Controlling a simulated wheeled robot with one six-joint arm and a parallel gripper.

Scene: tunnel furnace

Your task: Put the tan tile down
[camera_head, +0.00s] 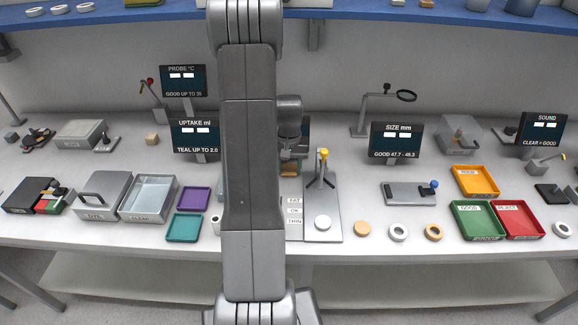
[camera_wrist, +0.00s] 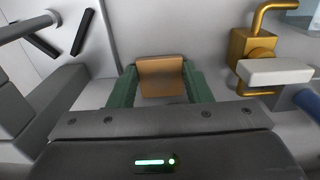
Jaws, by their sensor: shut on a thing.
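The tan tile (camera_wrist: 161,76) is a flat, square-edged piece in the middle of the wrist view. My gripper (camera_wrist: 160,72) has two green fingers, one on each side of the tile, and is shut on it. A pale grey surface lies beyond the tile; I cannot tell whether the tile touches it. In the head view my arm covers the middle of the bench, and the gripper and tile are mostly hidden there.
In the wrist view a brass fitting with a white block (camera_wrist: 275,72) stands close on the right. In the head view are green (camera_head: 482,219), red (camera_head: 518,219), orange (camera_head: 475,181), purple (camera_head: 193,198) and teal (camera_head: 184,228) trays, and a stand with a yellow knob (camera_head: 323,190).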

